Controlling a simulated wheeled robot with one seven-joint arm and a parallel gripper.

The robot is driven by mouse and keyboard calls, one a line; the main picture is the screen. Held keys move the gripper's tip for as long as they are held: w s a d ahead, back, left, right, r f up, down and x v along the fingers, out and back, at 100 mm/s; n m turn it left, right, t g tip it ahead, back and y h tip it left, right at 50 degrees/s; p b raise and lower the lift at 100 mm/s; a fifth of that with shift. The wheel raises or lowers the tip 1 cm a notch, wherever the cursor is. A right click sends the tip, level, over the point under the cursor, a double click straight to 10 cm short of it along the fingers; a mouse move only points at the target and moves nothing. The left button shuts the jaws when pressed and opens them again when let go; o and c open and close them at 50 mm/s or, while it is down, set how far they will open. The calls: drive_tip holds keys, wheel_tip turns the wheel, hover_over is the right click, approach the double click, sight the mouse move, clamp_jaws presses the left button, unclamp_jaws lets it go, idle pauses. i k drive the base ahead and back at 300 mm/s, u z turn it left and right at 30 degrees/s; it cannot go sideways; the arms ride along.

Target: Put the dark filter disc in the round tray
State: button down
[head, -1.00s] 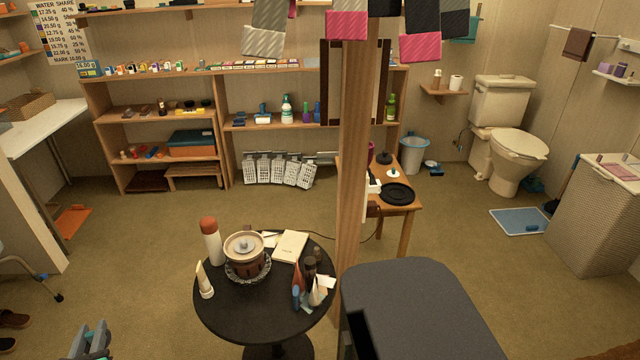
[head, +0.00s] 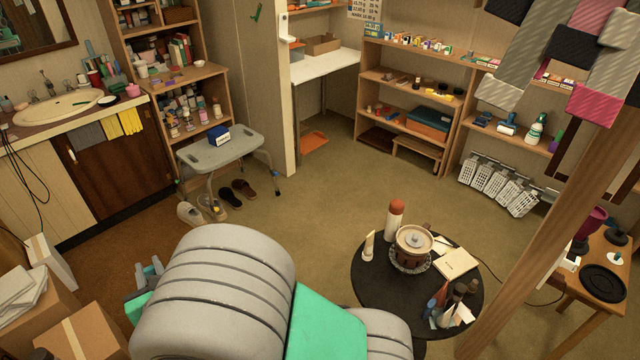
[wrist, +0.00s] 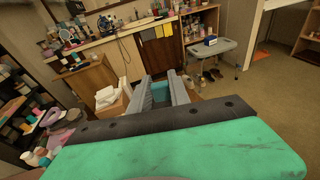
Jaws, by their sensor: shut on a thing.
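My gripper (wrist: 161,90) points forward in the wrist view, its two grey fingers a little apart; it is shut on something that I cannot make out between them. In the head view my gripper (head: 145,282) is at the lower left, partly hidden behind my arm. A flat black round tray (head: 603,283) lies on the small wooden table at the right edge, far from my gripper. A small dark round thing (head: 617,238) sits behind it on that table; I cannot tell whether it is the filter disc.
A black round table (head: 376,300) with a lidded pot (head: 414,243) and a bottle stands in front of me. A wooden post (head: 560,220) rises at the right. A grey bench (head: 222,150) and cardboard boxes (head: 85,335) are at left. The middle floor is clear.

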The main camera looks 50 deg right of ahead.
sight(602, 282)
drive_tip(key=k, duration=1.25)
drive_tip(key=u, duration=1.6)
drive_tip(key=k, duration=2.5)
drive_tip(key=z, duration=1)
